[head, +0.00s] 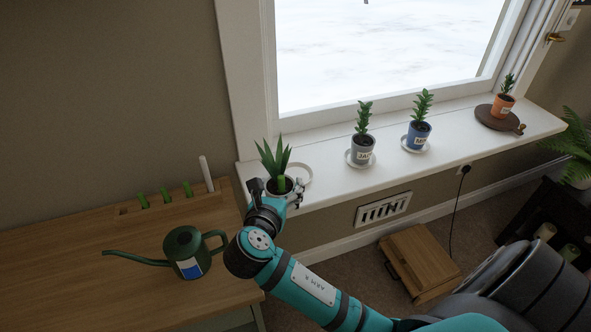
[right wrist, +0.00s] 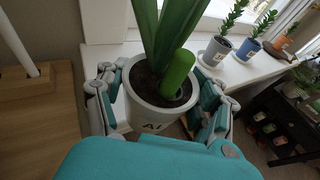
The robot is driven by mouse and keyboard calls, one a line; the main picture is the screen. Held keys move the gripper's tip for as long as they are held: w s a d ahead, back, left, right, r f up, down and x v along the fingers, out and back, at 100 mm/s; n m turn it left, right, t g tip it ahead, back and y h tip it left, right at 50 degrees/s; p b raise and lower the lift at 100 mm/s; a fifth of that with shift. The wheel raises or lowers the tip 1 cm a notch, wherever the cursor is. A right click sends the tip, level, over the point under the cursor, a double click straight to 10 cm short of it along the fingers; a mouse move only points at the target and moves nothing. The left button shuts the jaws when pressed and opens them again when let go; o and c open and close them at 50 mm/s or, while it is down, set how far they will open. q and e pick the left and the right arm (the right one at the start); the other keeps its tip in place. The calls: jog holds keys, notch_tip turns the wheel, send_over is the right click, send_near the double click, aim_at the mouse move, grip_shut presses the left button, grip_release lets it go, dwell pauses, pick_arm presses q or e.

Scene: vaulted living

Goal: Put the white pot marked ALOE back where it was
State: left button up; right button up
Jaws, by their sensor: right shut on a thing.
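The white pot (head: 281,193) holds a spiky green plant and a green stake. In the right wrist view the pot (right wrist: 155,118) shows dark soil and a partly hidden label starting "AL". My right gripper (head: 284,190) is shut on it, with a finger on each side in the right wrist view (right wrist: 156,92). The pot is upright at the front edge of the sill's left end. An empty white saucer (head: 305,173) lies on the sill just behind and right of it. I cannot tell how high the pot is above the sill. My left gripper is out of view.
On the white sill (head: 330,187) stand a grey pot (head: 361,156), a blue pot (head: 417,137) and an orange pot (head: 501,106) to the right. A green watering can (head: 185,254) stands on the wooden desk (head: 60,270). A wooden holder (head: 165,203) carries green stakes and a white stick.

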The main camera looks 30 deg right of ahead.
jog(key=shift+x, duration=8.5)
jog(key=shift+s+f, duration=0.1)
jog(key=o, duration=1.6)
jog(key=shift+f, duration=0.15)
jog(key=shift+c, duration=0.2)
jog(key=v, duration=1.2)
jog(key=shift+r, duration=0.2)
